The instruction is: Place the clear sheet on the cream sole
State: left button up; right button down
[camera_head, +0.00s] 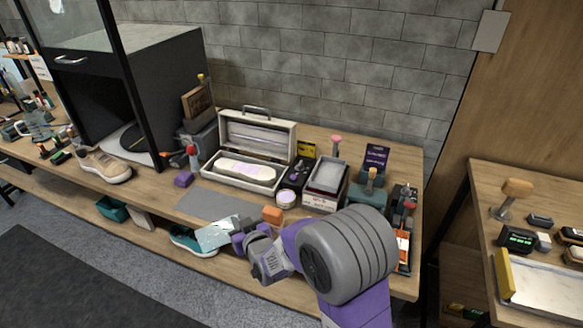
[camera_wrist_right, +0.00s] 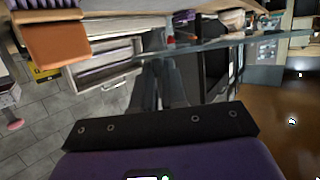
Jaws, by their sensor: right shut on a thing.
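The clear sheet (camera_head: 214,234) is a pale, see-through, bluish piece held out over the front edge of the workbench. My right gripper (camera_head: 240,240) is shut on its right end. In the right wrist view the fingers (camera_wrist_right: 160,82) are close together, and the sheet (camera_wrist_right: 235,43) shows nearly edge-on as a thin translucent band. A cream sole-shaped piece (camera_head: 246,170) lies in an open white case (camera_head: 211,171) at the back of the bench, behind and apart from the sheet. My left gripper is out of view.
A grey mat (camera_head: 207,204) lies bare on the bench. A beige sneaker (camera_head: 106,166) is at left.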

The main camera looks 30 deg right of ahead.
aim_at(247, 169)
jog(key=z, duration=0.1)
jog(key=i, duration=1)
jog(key=u, duration=0.05)
